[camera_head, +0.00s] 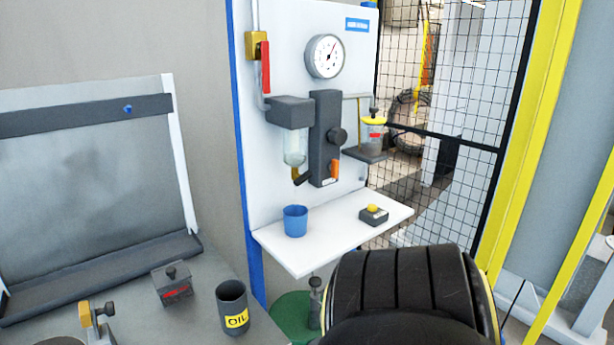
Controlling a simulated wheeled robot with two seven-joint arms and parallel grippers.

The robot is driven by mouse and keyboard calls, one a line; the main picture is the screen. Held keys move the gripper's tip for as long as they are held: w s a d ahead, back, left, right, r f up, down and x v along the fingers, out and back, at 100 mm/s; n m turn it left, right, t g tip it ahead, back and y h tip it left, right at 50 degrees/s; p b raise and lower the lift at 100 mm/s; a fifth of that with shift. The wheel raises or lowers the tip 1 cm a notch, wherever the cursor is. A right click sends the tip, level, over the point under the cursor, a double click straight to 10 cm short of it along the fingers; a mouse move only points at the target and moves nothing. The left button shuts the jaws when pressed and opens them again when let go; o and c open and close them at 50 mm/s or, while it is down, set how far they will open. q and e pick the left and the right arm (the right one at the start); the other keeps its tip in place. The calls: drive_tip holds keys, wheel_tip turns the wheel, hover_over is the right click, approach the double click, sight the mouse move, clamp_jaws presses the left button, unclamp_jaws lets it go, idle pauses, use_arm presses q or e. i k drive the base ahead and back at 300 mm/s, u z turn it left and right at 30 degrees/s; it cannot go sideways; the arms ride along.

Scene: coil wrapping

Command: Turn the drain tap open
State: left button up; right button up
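A grey filter unit (291,112) with a clear bowl (295,148) is mounted on the white panel. Under the bowl is a small brass-coloured fitting (295,173) with a dark lever (304,178), which looks like the drain tap. Neither gripper shows in the head view, and nothing touches the tap.
A red-handled valve (265,69), a gauge (326,57), a dark block with an orange lever (334,169) and a yellow-lidded jar (373,131) surround the tap. An OIL can (232,307) stands on the bench. My black arm link fills the lower right.

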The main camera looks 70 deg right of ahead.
sight(301, 178)
drive_tip(key=z, duration=0.95)
drive_tip(key=i, duration=0.85)
drive_tip(key=z, duration=1)
